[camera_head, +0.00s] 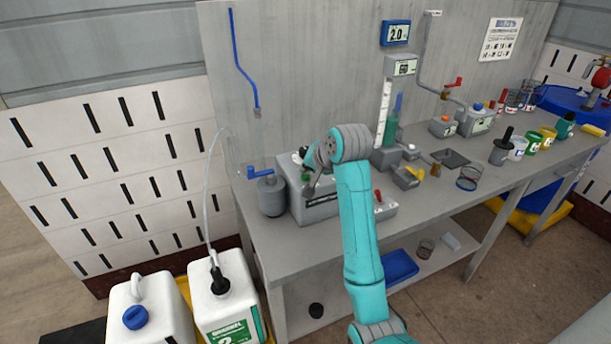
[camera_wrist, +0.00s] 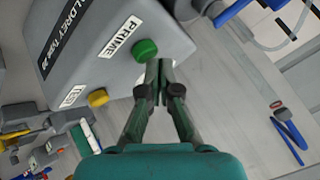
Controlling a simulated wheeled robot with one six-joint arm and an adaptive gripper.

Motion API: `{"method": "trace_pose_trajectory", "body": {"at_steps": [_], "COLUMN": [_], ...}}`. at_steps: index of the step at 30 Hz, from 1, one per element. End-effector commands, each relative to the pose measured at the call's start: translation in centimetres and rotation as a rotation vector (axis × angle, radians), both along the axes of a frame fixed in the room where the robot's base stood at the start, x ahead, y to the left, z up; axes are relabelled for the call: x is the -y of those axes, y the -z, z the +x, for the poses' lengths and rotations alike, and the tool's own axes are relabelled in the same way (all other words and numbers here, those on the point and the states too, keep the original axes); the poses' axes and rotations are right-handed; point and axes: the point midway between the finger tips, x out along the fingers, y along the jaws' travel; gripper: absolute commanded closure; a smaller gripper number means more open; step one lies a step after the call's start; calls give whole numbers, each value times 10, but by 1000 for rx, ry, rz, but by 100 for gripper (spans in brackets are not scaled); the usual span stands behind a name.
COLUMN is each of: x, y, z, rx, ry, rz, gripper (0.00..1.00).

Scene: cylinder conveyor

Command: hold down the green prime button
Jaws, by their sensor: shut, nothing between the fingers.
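The green prime button (camera_wrist: 145,49) is a round knob on the sloped face of a grey box (camera_wrist: 120,25), beside a white PRIME label (camera_wrist: 121,37). My gripper (camera_wrist: 159,66) is shut and empty. In the wrist view its fingertips are just below and right of the green button, very close to it. I cannot tell whether they touch it or whether it is pressed. In the head view the grey box (camera_head: 330,208) stands on the bench, and my gripper (camera_head: 311,190) is over its left part.
A yellow button (camera_wrist: 97,97) sits on the same box. A grey canister with a blue lever (camera_head: 271,195) stands left of the box. Bottles and fittings crowd the bench (camera_head: 300,245) to the right.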

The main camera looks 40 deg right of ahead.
Motion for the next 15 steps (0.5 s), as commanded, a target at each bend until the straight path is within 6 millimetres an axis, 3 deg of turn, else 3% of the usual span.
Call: {"method": "trace_pose_trajectory", "body": {"at_steps": [15], "x": [0], "y": [6], "z": [0], "rx": [-1], "ry": [0], "rz": [0], "gripper": [100]}}
